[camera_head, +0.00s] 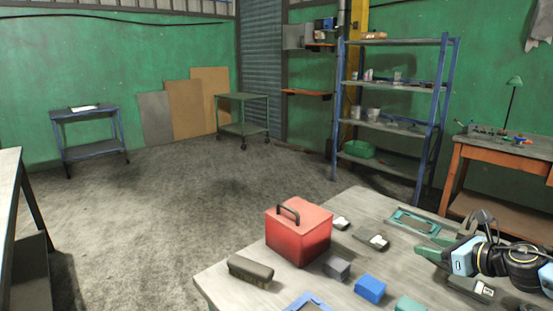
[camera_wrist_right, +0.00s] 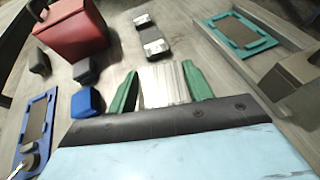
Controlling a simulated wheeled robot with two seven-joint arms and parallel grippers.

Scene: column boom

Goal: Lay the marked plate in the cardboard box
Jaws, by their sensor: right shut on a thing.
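My right gripper (camera_head: 438,254) is low over the right part of the grey table. In the right wrist view its two green fingers (camera_wrist_right: 163,84) are shut on a pale, silvery ribbed plate (camera_wrist_right: 165,83); no mark can be made out on it. Two dark pieces with white labels lie on the table, one dark labelled piece (camera_head: 371,239) nearer and one small labelled piece (camera_head: 340,223) beside the toolbox. Both also show in the wrist view. My left gripper is not in view.
A red toolbox (camera_head: 298,231), a dark case (camera_head: 250,271), a grey block (camera_head: 337,268) and a blue block (camera_head: 370,289) stand on the table (camera_head: 222,281). A teal frame (camera_head: 417,222) lies behind, a blue frame (camera_head: 308,302) in front. The floor to the left is open.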

